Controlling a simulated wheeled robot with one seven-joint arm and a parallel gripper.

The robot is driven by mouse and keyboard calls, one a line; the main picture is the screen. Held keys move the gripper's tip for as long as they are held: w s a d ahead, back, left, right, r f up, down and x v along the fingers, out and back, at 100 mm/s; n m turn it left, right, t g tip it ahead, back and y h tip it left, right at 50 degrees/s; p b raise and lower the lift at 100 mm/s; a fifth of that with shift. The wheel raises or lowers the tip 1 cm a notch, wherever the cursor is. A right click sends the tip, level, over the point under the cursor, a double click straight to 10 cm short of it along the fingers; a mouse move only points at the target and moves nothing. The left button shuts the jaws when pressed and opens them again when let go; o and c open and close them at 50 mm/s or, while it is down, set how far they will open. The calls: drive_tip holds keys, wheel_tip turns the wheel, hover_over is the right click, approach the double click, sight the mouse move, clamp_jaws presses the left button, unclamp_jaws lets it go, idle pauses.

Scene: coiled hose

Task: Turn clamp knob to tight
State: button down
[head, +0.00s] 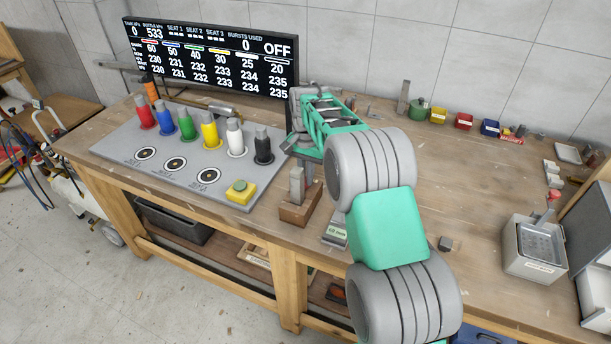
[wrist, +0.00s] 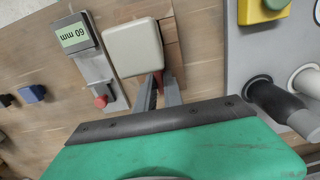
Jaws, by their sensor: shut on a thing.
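A small clamp stands on the bench, with a wooden base (head: 300,212) and a grey upright (head: 297,183). In the wrist view its pale block-like top (wrist: 134,48) is close in front of my gripper (wrist: 160,88). The two grey fingers are close together and shut on a small red part (wrist: 158,80), seemingly the clamp knob, mostly hidden between them. In the head view my gripper (head: 307,168) is just behind and right of the upright; its fingertips are hard to make out. Any tight mark on the clamp is not visible.
A grey panel (head: 223,194) with coloured bottles and a yellow button box (head: 240,192) lies left of the clamp. A display (head: 210,58) stands behind.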

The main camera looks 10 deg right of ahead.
drive_tip(key=shift+w+r, duration=0.1)
drive_tip(key=shift+r, duration=0.05)
drive_tip(key=c, duration=1.5)
unclamp_jaws()
drive_tip(key=shift+o, duration=0.2)
wheel_tip(320, 180, up, 8)
drive_tip(key=shift+f+b, duration=0.2)
drive_tip(key=shift+b, duration=0.4)
